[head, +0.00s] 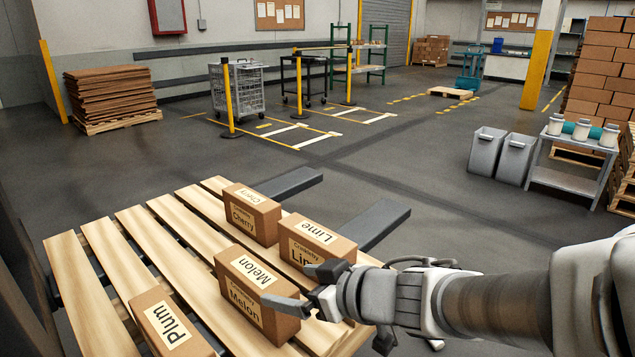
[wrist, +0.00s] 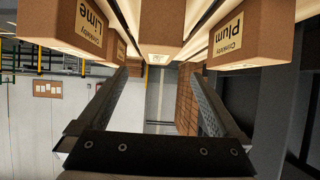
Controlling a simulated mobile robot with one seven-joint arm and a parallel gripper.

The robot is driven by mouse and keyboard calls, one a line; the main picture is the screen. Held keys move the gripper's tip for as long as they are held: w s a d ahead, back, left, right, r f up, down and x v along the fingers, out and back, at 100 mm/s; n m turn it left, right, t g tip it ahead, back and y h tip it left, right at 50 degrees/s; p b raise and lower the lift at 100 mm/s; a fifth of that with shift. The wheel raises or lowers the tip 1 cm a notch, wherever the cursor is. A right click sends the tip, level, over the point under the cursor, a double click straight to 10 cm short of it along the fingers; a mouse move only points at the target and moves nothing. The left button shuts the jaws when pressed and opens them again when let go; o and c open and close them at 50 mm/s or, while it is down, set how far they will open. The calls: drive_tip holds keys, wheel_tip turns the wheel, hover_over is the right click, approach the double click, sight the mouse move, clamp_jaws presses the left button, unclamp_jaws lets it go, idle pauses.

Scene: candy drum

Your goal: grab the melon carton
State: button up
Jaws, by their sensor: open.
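The melon carton (head: 250,302) is a brown box with cream "Melon" labels, standing upright on the wooden pallet (head: 95,268). In the head view my gripper (head: 287,285) comes in from the right, open and empty. In the wrist view, which is upside down, a plain brown carton (wrist: 162,28), apparently the melon one, shows ahead between the two spread fingers (wrist: 158,85). I cannot tell whether the fingers touch it.
The lime carton stands close behind the melon carton; it also shows in the wrist view (wrist: 85,22). The plum carton (head: 170,325) stands at the front left, and the cherry carton (head: 252,215) at the back. Dark forks (head: 375,222) extend beyond the pallet.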

sight(260, 277)
drive_tip(key=shift+p+x, duration=0.9)
drive_tip(key=shift+x, duration=0.6)
drive_tip(key=shift+w+a+f+p, duration=0.1)
drive_tip(key=shift+w+a+p, duration=0.45)
drive_tip(key=shift+p, duration=0.6)
drive_tip(key=shift+w+a+f+p, duration=0.25)
drive_tip(key=shift+a+f+p, duration=0.15)
drive_tip(key=shift+p, duration=0.65)
drive_tip(key=shift+w+a+f+b, duration=0.55)
drive_tip(key=shift+a+f+b, duration=0.05)
drive_tip(key=shift+f, duration=0.15)
drive_tip(key=shift+w+r+b+x, duration=0.15)
drive_tip(key=shift+b+x, duration=0.45)
drive_tip(key=shift+x, duration=0.85)
drive_tip(key=shift+w+r+b+x, duration=0.15)
drive_tip(key=shift+b+x, duration=0.4)
drive_tip(key=shift+x, duration=0.9)
drive_tip(key=shift+r, duration=0.1)
clamp_jaws()
